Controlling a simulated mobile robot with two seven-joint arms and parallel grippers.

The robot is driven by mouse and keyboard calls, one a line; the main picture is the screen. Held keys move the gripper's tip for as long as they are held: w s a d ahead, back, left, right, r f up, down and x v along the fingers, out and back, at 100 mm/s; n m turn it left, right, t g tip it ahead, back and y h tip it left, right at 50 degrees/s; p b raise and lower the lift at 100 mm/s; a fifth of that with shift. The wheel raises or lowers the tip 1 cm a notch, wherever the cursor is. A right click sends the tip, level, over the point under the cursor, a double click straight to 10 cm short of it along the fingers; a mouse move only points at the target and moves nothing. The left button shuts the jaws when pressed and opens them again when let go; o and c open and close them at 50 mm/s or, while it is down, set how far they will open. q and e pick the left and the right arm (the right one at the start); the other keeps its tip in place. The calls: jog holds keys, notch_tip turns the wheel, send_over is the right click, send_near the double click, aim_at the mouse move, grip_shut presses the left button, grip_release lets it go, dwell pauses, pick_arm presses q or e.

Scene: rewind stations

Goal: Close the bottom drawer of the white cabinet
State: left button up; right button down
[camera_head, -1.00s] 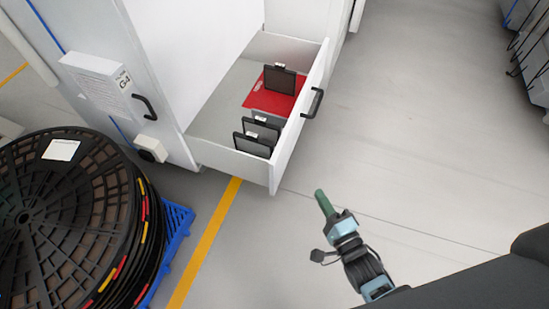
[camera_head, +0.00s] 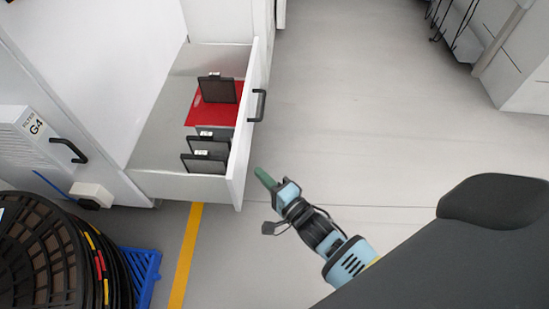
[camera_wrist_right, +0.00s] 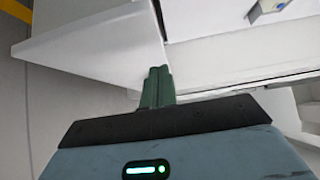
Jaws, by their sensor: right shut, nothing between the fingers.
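The bottom drawer (camera_head: 243,150) of the white cabinet (camera_head: 105,70) is pulled out. It holds a red sheet and several dark framed panels. Its front has a black handle (camera_head: 258,105). My right gripper (camera_head: 265,178) has green fingers, shut and empty, just right of the near end of the drawer front. A small gap to the front seems to show, but contact is hard to judge. In the right wrist view the shut fingers (camera_wrist_right: 157,87) point at white panels, and one panel spreads out to the left. My left gripper is not in view.
A large black cable reel (camera_head: 45,255) stands on a blue pallet (camera_head: 140,272) at the lower left. A grey box labelled G4 (camera_head: 35,135) is beside the cabinet. The floor right of the drawer (camera_head: 360,120) is clear. Grey cabinets stand at the upper right.

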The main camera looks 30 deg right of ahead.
aim_at(235, 163)
jog(key=w+a+b, duration=0.1)
jog(key=w+a, duration=0.1)
jog(key=shift+w+a+b, duration=0.3)
jog(key=shift+w+b, duration=0.05)
jog(key=shift+w+a, duration=0.3)
jog(key=shift+a, duration=0.15)
